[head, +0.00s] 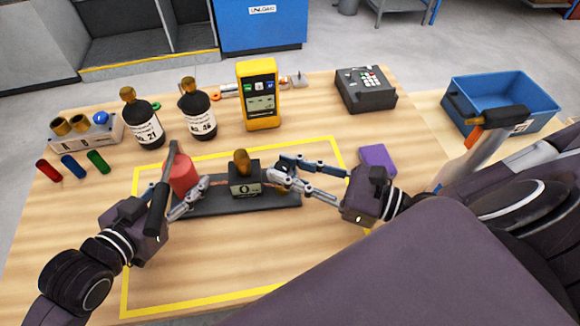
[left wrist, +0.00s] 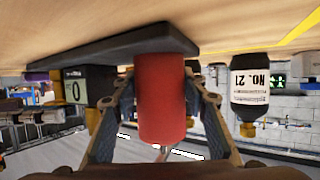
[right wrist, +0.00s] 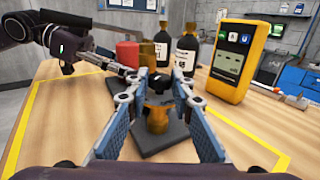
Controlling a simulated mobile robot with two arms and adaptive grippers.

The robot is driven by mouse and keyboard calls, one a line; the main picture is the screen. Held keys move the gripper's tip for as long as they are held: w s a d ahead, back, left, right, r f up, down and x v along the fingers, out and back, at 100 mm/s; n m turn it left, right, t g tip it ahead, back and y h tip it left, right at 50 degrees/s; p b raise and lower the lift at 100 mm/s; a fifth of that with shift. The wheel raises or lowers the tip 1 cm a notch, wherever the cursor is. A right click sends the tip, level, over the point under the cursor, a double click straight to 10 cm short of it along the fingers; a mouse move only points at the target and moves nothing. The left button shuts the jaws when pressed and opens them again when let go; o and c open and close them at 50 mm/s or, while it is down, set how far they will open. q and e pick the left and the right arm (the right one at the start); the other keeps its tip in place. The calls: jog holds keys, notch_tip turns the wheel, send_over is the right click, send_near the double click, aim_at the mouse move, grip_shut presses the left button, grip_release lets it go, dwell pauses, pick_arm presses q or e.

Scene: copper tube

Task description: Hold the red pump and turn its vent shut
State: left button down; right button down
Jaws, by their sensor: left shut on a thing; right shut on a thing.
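The red pump (head: 183,173) stands on the left end of a dark base plate (head: 215,207). My left gripper (head: 176,189) is shut around the pump's body. In the left wrist view, which is upside down, its fingers press both sides of the red cylinder (left wrist: 162,105). A dark box with a "0" dial (head: 244,185) and a brass knob (head: 241,158) stands mid-plate. My right gripper (head: 282,172) is at the plate's right end. In the right wrist view its fingertips are shut on a dark handle (right wrist: 157,84), probably the vent, above a brass fitting (right wrist: 156,120).
Two dark bottles (head: 144,125) and a yellow meter (head: 260,97) stand behind. A purple block (head: 378,158) lies right of the right gripper. A blue bin (head: 500,93) and a keypad box (head: 366,90) are farther back. The front table inside the yellow outline is clear.

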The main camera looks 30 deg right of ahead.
jog(key=shift+a+r+m, duration=0.1)
jog(key=shift+a+m, duration=0.05)
jog(key=shift+m, duration=0.15)
jog(key=m+t+h, duration=0.1)
jog(key=t+h, duration=0.1)
jog(key=shift+s+a+m+h, duration=0.15)
jog(key=shift+m+h, duration=0.25)
jog(key=shift+a+m+t+h, duration=0.1)
jog(key=shift+m+t+h, duration=0.25)
jog(key=shift+m+h, duration=0.75)
jog(key=shift+a+m+t+h, duration=0.1)
jog(key=shift+m+t+h, duration=0.4)
jog(key=shift+h, duration=1)
jog(key=shift+d+m+h, duration=0.1)
jog(key=shift+m+h, duration=0.2)
jog(key=shift+h, duration=0.2)
jog(key=c, duration=1.7)
grip_release()
jog(key=shift+s, duration=0.1)
